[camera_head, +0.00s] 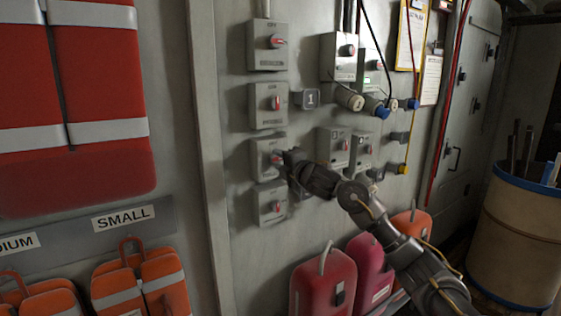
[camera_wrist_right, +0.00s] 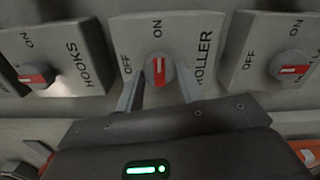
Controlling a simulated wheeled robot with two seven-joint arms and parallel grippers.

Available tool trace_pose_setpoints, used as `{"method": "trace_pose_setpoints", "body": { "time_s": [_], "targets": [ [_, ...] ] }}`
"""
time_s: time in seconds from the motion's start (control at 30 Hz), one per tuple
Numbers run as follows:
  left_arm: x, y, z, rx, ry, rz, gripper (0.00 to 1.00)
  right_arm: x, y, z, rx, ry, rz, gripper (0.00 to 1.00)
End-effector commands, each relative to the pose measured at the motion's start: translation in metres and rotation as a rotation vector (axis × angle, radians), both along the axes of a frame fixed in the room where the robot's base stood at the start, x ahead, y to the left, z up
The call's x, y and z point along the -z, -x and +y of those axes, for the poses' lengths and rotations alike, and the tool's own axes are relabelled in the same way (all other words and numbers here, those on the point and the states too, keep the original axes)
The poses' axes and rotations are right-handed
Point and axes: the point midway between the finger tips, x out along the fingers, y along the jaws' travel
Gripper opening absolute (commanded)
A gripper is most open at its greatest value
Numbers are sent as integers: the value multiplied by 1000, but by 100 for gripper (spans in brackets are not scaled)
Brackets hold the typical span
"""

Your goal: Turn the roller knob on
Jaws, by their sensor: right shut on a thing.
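The roller switch box (camera_wrist_right: 120,35) is grey, with ON at the top and OFF at the left in the right wrist view. Its round grey knob with a red mark (camera_wrist_right: 158,70) is between the fingers of my right gripper (camera_wrist_right: 157,90), which is shut on it. The red mark stands upright in that view, toward ON. In the head view the roller box (camera_head: 257,158) is third down in the left column of boxes, and my right gripper (camera_head: 283,158) is at its front, partly covering the knob. My left gripper is not in view.
Close neighbours are the hooks box (camera_wrist_right: 85,55) and another switch box (camera_wrist_right: 240,85), their red marks lying sideways. More boxes and plugs (camera_head: 350,101) sit to the right on the wall. Red containers (camera_head: 322,285) stand below, and a barrel (camera_head: 515,235) at right.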

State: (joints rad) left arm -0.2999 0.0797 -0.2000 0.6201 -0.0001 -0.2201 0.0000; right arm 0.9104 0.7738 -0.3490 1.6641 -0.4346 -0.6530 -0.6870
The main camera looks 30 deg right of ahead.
Motion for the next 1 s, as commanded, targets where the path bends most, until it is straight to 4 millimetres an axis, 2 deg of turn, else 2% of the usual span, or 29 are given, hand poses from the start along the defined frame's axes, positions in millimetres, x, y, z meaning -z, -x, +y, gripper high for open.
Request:
{"method": "trace_pose_setpoints", "body": {
  "time_s": [0.4,0.43,0.57,0.87,1.0],
  "targets": [
    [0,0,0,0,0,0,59,0,0,0,1,-8,-1,15],
    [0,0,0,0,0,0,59,0,0,0,1,-8,-1,41],
    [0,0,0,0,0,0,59,0,0,0,1,-7,0,58],
    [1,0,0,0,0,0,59,0,1,0,0,-5,0,59],
    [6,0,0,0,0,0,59,2,14,-1,1,-3,0,59]
  ]
}}
